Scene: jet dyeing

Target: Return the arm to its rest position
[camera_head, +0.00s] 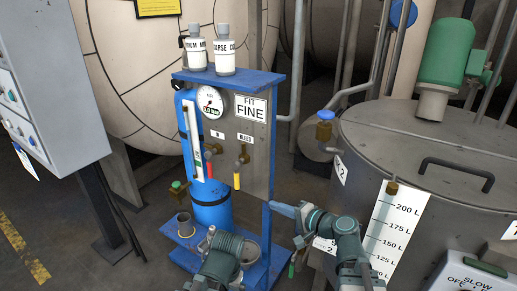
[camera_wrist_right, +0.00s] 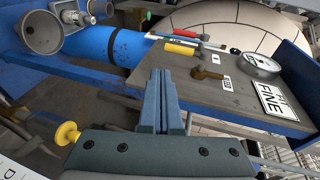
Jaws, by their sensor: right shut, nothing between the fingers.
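My right gripper (camera_head: 277,206) is in front of the lower right side of the blue-framed stand (camera_head: 267,170). Its arm comes in from the bottom right. In the right wrist view its two blue-grey fingers (camera_wrist_right: 162,78) are closed together with nothing between them. They point toward the grey panel (camera_wrist_right: 215,85), and I see no contact. My left arm (camera_head: 222,262) shows at the bottom centre, over the front of the stand's lower shelf.
The stand carries two white bottles (camera_head: 225,60), a gauge (camera_head: 210,101), red and yellow valve handles (camera_head: 237,180) and a blue cylinder (camera_head: 212,205). A large grey vat (camera_head: 430,140) stands right; a control cabinet (camera_head: 45,80) stands left.

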